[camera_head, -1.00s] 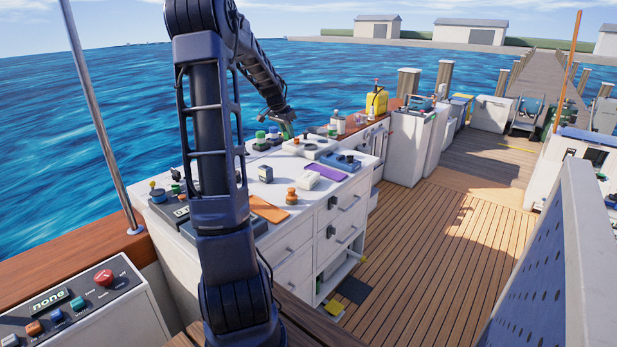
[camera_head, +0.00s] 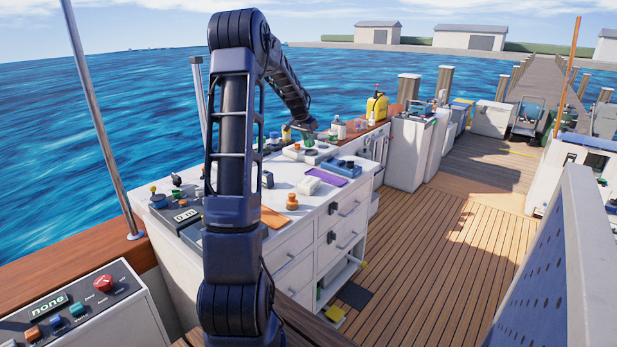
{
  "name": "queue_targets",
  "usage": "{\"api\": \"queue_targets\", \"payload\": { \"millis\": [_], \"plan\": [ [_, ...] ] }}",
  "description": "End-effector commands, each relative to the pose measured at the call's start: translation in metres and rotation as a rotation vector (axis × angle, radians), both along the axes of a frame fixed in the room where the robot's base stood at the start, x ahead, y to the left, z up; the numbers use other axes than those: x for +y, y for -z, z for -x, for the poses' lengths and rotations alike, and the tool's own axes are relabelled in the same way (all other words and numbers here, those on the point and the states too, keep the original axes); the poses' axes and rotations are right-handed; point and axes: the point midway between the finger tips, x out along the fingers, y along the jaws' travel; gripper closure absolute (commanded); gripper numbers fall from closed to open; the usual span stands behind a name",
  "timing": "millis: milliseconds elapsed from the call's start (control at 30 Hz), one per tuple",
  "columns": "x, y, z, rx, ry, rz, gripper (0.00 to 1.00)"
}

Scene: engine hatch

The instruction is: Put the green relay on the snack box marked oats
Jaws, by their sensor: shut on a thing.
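My gripper (camera_head: 308,134) is at the far end of my arm, above the back part of the white counter, near a pale tray-like device. It is small in the picture, and a green piece that looks like the green relay (camera_head: 308,141) shows at its fingertips. The gripper is shut on it. Whether the piece touches anything below cannot be told. I cannot pick out the snack box marked oats; labels on the counter are too small to read, and my arm hides part of the counter.
The white drawer counter (camera_head: 275,236) carries a white box (camera_head: 309,185), a purple mat (camera_head: 327,181), a blue device (camera_head: 341,166) and an orange-topped knob (camera_head: 292,202). A yellow canister (camera_head: 376,107) and bottles stand behind.

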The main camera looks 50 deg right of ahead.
Motion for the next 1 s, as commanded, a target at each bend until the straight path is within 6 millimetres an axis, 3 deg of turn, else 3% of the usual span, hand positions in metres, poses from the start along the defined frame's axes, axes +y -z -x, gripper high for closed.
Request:
{"api": "queue_targets", "payload": {
  "millis": [433,833,1000],
  "plan": [
    [0.000,0.096,0.000,0.001,0.000,-0.002,0.97],
    [0.001,0.129,0.000,0.000,0.000,-0.001,0.97],
    [0.000,0.152,0.000,0.001,0.000,-0.002,0.97]
  ]
}}
